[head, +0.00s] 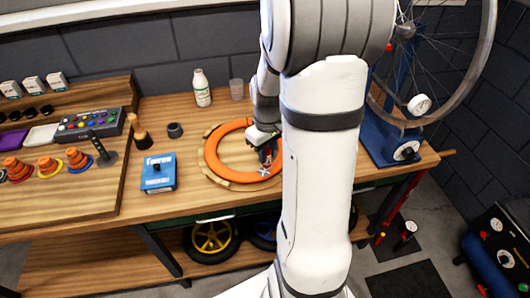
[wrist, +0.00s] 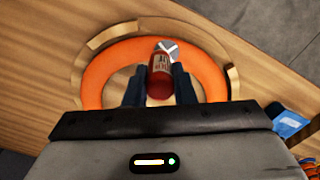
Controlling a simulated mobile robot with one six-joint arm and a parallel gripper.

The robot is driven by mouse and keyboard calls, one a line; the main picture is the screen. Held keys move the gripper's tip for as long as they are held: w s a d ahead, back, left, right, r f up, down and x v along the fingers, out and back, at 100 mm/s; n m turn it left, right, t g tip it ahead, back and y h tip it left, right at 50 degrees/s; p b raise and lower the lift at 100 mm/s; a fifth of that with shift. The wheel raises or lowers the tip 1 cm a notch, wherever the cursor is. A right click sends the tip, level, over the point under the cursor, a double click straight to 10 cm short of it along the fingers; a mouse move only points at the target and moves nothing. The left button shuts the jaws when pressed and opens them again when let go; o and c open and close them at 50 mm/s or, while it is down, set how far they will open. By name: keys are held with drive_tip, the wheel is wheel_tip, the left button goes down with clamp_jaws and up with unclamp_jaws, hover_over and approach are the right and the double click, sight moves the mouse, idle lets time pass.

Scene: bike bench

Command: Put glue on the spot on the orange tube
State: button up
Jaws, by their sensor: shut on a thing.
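The orange tube (head: 211,155) lies as a ring on the bench; it also shows in the wrist view (wrist: 94,78). A pale grey-white spot with a cross mark (wrist: 166,47) is on the tube; it also shows in the head view (head: 264,171). My gripper (wrist: 160,78) is shut on a small red bottle with a pale label (wrist: 159,66). The bottle's far end points toward the spot and overlaps it in the wrist view. I cannot tell whether it touches. In the head view my arm hides part of the tube's right side.
Curved wooden pieces (head: 218,180) lie around the tube. A blue box (head: 158,173) stands to its left. A white bottle (head: 202,88) and a clear cup (head: 237,89) stand behind. A wheel on a blue stand (head: 385,140) is at the right. Bench between box and tube is clear.

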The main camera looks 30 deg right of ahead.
idle(0.4)
drive_tip(key=shift+a+f, duration=0.1)
drive_tip(key=shift+a, duration=0.85)
drive_tip(key=shift+d, duration=0.1)
drive_tip(key=shift+d, duration=0.9)
drive_tip(key=shift+a, duration=0.2)
drive_tip(key=shift+a, duration=0.8)
drive_tip(key=shift+d, duration=0.1)
